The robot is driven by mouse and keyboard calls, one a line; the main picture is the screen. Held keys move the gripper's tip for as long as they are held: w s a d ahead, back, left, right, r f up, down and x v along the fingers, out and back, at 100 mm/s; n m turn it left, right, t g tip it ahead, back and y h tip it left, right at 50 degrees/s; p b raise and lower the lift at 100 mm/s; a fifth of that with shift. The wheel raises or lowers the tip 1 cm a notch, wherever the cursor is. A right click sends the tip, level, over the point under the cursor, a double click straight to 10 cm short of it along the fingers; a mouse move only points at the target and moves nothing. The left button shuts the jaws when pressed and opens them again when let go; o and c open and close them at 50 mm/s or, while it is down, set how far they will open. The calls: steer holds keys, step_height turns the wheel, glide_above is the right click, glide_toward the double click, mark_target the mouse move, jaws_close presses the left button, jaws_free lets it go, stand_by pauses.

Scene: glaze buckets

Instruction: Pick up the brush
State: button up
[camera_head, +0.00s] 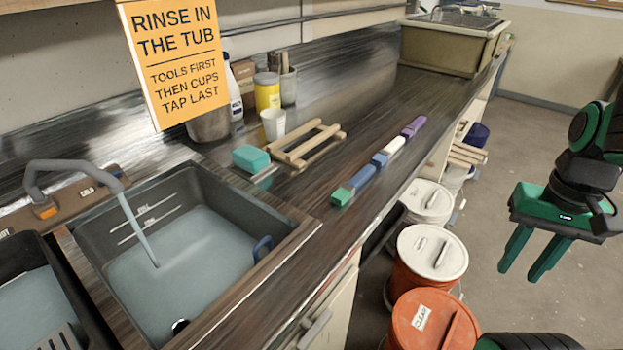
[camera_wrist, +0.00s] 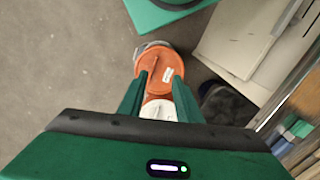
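I cannot pick out a brush for certain in either view. A grey cup (camera_head: 289,88) at the back of the counter holds upright sticks, too small to tell whether one is a brush. Long narrow items lie on the bucket lids, including the white lid (camera_head: 439,251) and the orange lid (camera_head: 433,322); I cannot tell what they are. My gripper (camera_head: 519,274) hangs over the floor, right of the buckets, pointing down. Its two green fingers are apart with nothing between them. In the wrist view my gripper (camera_wrist: 162,82) shows the orange and white lids beyond its fingers.
The counter (camera_head: 360,115) carries a wooden rack (camera_head: 305,145), a teal sponge (camera_head: 251,158), a white cup (camera_head: 273,124) and a row of coloured blocks (camera_head: 380,158). A tub of water (camera_head: 185,250) lies left. Open floor (camera_head: 535,130) lies right.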

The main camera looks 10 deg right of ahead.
steer(key=shift+w+a, duration=0.3)
steer(key=shift+w, duration=0.35)
steer(key=shift+o, duration=0.4)
steer(key=shift+s+d, duration=0.1)
steer(key=shift+d, duration=0.05)
steer(key=shift+o, duration=1.4)
steer(key=shift+s+r, duration=0.25)
steer(key=shift+s, duration=0.05)
step_height(320, 180, up, 7)
steer(key=m, duration=0.3)
glide_above(364, 172)
steer(key=a, duration=0.1)
steer(key=f, duration=0.4)
steer(key=shift+w+d+f, duration=0.1)
steer(key=shift+w+f, duration=0.05)
steer(key=shift+w, duration=0.1)
steer(key=shift+s+d+f, duration=0.1)
steer(key=shift+d+f, duration=0.1)
steer(key=shift+f, duration=1.2)
steer(key=shift+s+d+f, duration=0.1)
steer(key=shift+d+f, duration=0.1)
steer(key=shift+f, duration=1.2)
